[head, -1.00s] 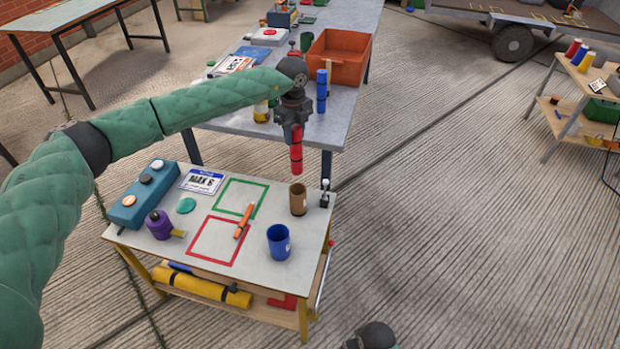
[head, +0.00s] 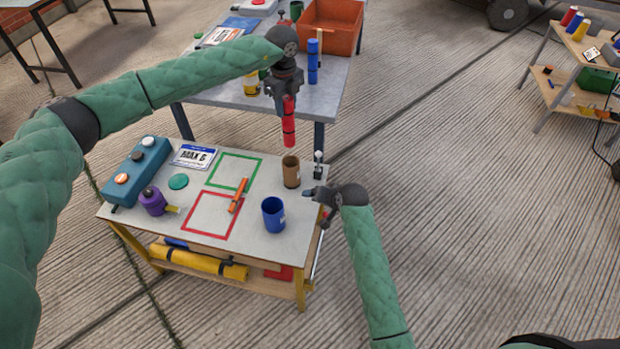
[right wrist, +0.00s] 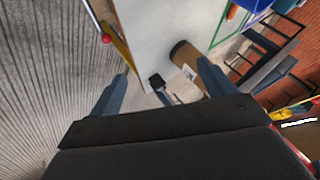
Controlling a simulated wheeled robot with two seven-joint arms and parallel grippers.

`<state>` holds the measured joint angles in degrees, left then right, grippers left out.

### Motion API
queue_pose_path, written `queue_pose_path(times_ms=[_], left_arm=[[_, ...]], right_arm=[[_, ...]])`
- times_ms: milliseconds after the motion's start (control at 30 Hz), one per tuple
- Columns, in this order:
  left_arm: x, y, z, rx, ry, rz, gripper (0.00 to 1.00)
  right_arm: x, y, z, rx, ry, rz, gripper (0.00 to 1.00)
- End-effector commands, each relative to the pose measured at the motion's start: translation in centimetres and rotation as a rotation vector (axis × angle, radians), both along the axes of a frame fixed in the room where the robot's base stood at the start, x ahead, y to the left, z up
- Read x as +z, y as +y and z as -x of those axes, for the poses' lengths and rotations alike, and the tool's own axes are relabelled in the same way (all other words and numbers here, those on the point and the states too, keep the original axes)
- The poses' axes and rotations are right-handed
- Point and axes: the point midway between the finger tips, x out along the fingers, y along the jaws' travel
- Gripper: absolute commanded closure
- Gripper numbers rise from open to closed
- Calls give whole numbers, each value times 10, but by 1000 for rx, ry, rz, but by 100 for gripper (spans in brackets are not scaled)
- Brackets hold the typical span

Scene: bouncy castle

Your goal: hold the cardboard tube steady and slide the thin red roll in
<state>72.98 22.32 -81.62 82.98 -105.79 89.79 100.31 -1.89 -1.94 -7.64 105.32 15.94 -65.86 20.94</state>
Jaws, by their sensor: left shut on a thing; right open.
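The brown cardboard tube (head: 291,172) stands upright near the right edge of the small white-topped table. It also shows in the right wrist view (right wrist: 184,55), beyond the fingers. The thin red roll (head: 288,128) hangs upright below my left gripper (head: 288,98), which is shut on its upper part. The roll is above the tube, apart from it. My right gripper (head: 312,192) is at the table's right edge, just right of the tube and not touching it.
A small dark stand with a pale knob (head: 318,165) is close behind my right gripper. A blue cup (head: 273,214) stands in front of the tube. An orange stick (head: 238,195) lies left. A grey table (head: 220,85) with an orange bin (head: 333,27) stands behind.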

Motion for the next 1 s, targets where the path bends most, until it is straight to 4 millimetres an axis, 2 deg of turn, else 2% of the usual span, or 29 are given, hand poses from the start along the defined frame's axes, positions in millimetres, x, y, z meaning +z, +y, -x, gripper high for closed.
queue_pose_path(times_ms=[100,233,667,1000], left_arm=[[0,0,0,0,0,0,100],[0,0,0,0,0,0,100],[0,0,0,0,0,0,100],[0,0,0,0,0,0,100]], right_arm=[[8,10,-19,-132,28,-165,18],[11,19,-31,-274,78,-346,18],[6,31,-47,-724,322,-911,18],[15,33,-59,-1038,548,-1336,18]])
